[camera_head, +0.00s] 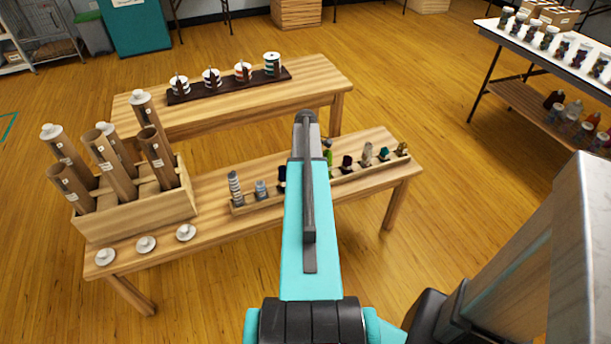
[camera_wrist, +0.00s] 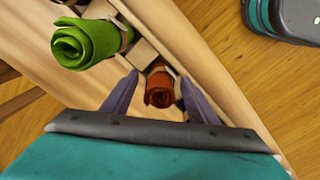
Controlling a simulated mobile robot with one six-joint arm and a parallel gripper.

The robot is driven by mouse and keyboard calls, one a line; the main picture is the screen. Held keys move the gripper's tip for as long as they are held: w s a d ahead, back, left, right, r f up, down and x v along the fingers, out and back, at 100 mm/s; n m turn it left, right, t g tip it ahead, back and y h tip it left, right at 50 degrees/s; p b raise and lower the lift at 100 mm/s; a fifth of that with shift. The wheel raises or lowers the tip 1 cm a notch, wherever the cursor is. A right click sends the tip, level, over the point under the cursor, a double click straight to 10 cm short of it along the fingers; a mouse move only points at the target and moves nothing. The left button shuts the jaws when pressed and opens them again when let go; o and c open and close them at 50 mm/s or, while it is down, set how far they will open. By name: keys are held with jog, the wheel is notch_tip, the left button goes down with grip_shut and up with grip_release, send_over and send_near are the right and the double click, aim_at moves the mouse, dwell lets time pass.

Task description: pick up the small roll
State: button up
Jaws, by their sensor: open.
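A small rust-red roll (camera_wrist: 160,91) stands in the slotted wooden rack (camera_wrist: 186,66), end facing the wrist camera. My gripper (camera_wrist: 160,82) is open, with one finger on each side of this roll and a visible gap to both. I cannot tell how far above or beside it the fingertips are. A larger bright green roll (camera_wrist: 86,43) lies to its left in the wrist view. In the head view my arm hides the gripper and the rust-red roll; the rack (camera_head: 354,175) shows on both sides of it.
Several other rolls, such as a striped one (camera_head: 235,188), stand in the rack on the wooden table (camera_head: 330,201). A wooden box (camera_head: 140,214) of tall tubes and several white caps (camera_head: 146,244) are at left. A second table (camera_head: 320,77) behind holds spools.

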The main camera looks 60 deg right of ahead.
jog(key=shift+f, duration=0.95)
jog(key=c, duration=1.1)
jog(key=shift+r, duration=0.1)
jog(key=shift+r, duration=0.75)
notch_tip(320, 180, up, 2)
jog(key=shift+r, duration=0.1)
jog(key=s+a, duration=0.3)
jog(key=a, duration=0.1)
jog(key=s+a+b, duration=0.1)
jog(key=s+a, duration=0.2)
jog(key=s, duration=0.1)
jog(key=s+a+r, duration=0.1)
jog(key=s+a, duration=0.3)
jog(key=shift+a, duration=0.35)
